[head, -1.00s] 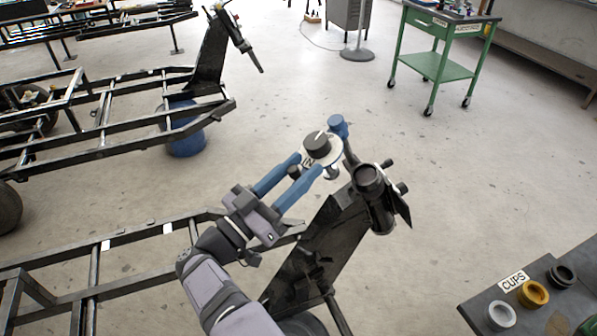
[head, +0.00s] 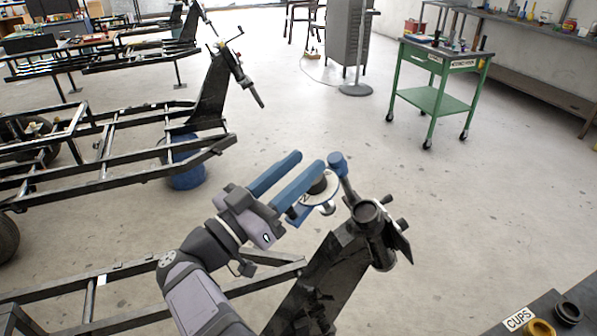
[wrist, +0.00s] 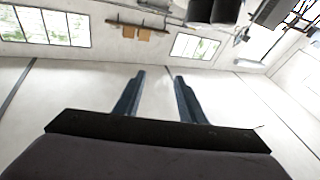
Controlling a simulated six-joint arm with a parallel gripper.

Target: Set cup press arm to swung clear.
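A dark upright post (head: 325,275) carries a round tube (head: 368,213) at its top. Beside the tube is a lever with a blue knob (head: 337,162), probably the cup press arm. A pale disc (head: 331,198) with a black knob (head: 322,184) sits just left of the lever. My gripper (head: 309,158) has its two blue fingers apart, left of the lever. The nearer finger partly covers the black knob and disc; I cannot tell whether it touches them. The wrist view shows both fingers (wrist: 157,75) spread with nothing between them.
A dark bench (head: 560,305) with a CUPS label and cups is at the lower right. A green cart (head: 436,100) stands at the back right. Black frames (head: 100,150) fill the left. The floor right of the post is clear.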

